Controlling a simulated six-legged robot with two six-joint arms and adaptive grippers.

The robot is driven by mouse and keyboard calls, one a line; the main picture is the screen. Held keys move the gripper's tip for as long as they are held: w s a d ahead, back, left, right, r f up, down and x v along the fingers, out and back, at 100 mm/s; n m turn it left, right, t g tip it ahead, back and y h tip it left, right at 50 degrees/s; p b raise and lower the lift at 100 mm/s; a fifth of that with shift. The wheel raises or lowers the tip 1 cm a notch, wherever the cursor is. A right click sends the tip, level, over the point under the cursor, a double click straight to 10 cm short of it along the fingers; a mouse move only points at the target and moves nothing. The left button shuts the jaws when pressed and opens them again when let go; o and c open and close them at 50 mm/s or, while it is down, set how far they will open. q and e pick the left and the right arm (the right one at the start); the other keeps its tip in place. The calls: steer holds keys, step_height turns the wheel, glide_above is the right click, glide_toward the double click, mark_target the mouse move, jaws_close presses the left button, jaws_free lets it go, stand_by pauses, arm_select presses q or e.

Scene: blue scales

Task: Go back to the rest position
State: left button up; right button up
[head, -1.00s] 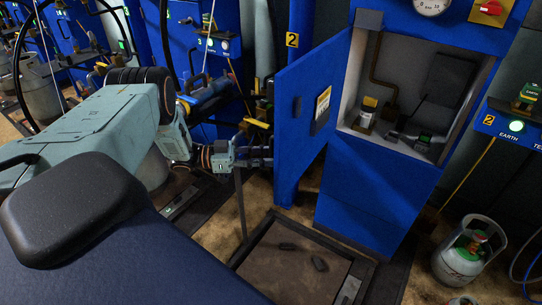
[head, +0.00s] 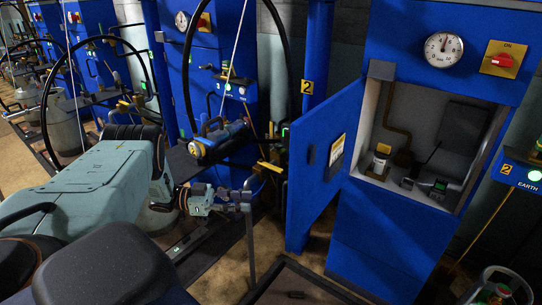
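My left arm comes in from the left in the head view, teal and grey. My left gripper (head: 240,200) is at its end, left of the open blue cabinet door (head: 318,155). It is small and dark here, and I cannot tell whether its fingers are open or shut. No held thing can be made out at it. My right gripper is not in view.
The blue cabinet (head: 385,235) stands open, with a jar (head: 381,158) and small dark devices inside. A gauge (head: 443,49) and red switch (head: 499,61) sit above. A gas cylinder (head: 497,294) is at lower right. A dark-rimmed floor scale (head: 290,285) lies below the door.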

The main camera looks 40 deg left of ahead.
arm_select(q)
steer(key=w+f+n+t+y, duration=0.3)
steer(key=f+n+y, duration=0.3)
steer(key=f+y, duration=0.25)
steer(key=s+d+f+n+g+y, duration=0.45)
steer(key=s+d+f, duration=0.25)
steer(key=d+f, duration=0.35)
steer(key=s+d+n+g, duration=0.2)
steer(key=s+d+g, duration=0.4)
steer(key=s+d, duration=0.5)
steer(key=s+d+r+m+g+y, duration=0.1)
steer(key=s+r, duration=0.5)
steer(key=s, duration=0.6)
steer(key=shift+s+d+m+g, duration=0.15)
steer(key=shift+d+m+g, duration=0.2)
steer(key=shift+d+g, duration=0.65)
